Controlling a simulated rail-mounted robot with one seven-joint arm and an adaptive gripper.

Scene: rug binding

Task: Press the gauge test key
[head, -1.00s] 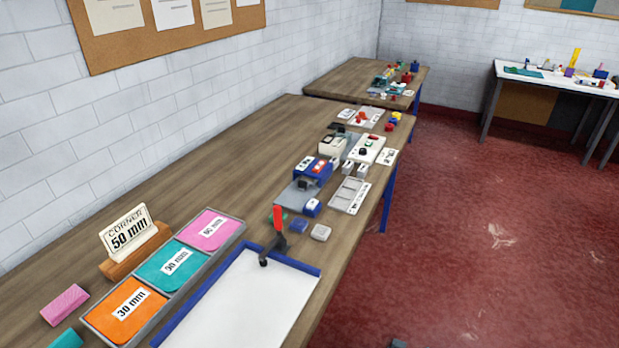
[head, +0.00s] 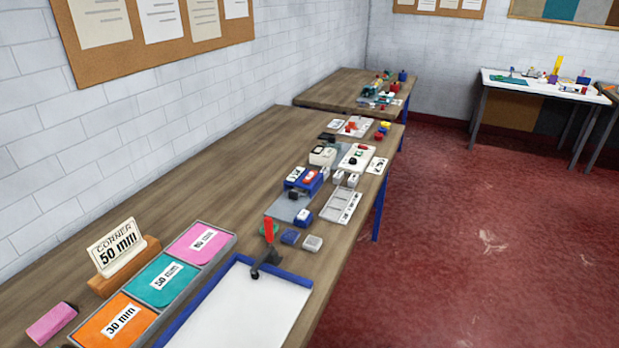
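My gripper is not in view. No part of the scene is clearly readable as the gauge test key. A small blue device (head: 303,180) with white and red labelled faces stands midway along the long bench, behind a grey plate (head: 287,207). A white panel (head: 357,157) with a dark and a green round part lies beyond it to the right. Another white panel (head: 351,127) with red parts lies farther back. These parts are too small to tell which is a key.
The wooden bench (head: 190,160) runs along the left wall. Near me are a blue-edged white board (head: 240,305) with a red-handled clamp (head: 268,238), a tray with an orange pad (head: 110,322), and a "CORNER 50 mm" card (head: 117,247). The red floor (head: 470,250) to the right is clear.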

